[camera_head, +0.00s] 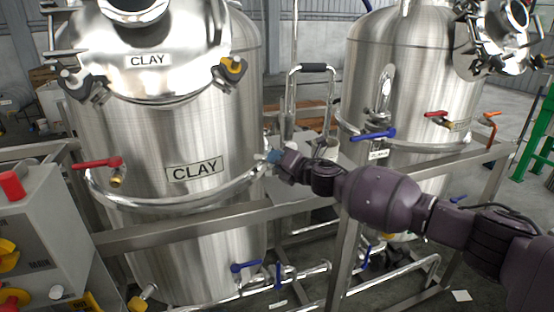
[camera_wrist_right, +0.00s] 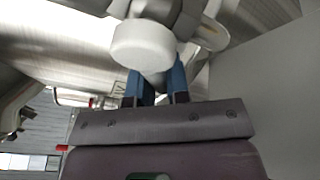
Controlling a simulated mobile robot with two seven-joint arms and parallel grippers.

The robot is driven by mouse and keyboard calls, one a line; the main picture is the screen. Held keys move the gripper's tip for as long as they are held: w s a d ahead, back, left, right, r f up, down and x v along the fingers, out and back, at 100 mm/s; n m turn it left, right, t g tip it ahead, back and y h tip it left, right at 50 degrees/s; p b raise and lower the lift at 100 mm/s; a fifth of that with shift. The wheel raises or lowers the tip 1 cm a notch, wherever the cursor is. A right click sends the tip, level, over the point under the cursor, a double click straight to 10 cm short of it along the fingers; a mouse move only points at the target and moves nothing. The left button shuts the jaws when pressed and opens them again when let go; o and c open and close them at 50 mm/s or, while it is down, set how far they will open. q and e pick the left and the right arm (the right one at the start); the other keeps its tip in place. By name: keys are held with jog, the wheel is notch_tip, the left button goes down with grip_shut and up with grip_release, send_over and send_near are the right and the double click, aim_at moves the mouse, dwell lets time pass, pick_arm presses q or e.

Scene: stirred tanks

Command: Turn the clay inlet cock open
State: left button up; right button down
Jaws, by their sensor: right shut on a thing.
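The clay tank (camera_head: 190,120) is a tall steel vessel with a CLAY plate on its front. My right gripper (camera_head: 272,156) is at its right side, at the height of the tank's ring. In the right wrist view its blue fingers (camera_wrist_right: 156,82) are shut on part of a fitting, which appears to be the clay inlet cock; the part between the fingers is mostly hidden. A white rounded end (camera_wrist_right: 145,42) of the fitting stands just beyond the fingers. The lever's angle cannot be told. My left gripper is not in view.
A red-handled cock (camera_head: 97,163) is on the clay tank's left front. Blue-handled cocks (camera_head: 245,266) are low down. A second tank (camera_head: 410,100) with a blue lever (camera_head: 373,134) stands at right. A steel frame rail (camera_head: 220,228) runs below my right arm.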

jog(key=c, duration=1.1)
grip_release()
jog(key=shift+d, duration=0.1)
jog(key=p+v, duration=0.1)
jog(key=v, duration=0.9)
jog(key=shift+s+d, duration=0.2)
jog(key=shift+s, duration=0.15)
jog(key=shift+r, duration=0.1)
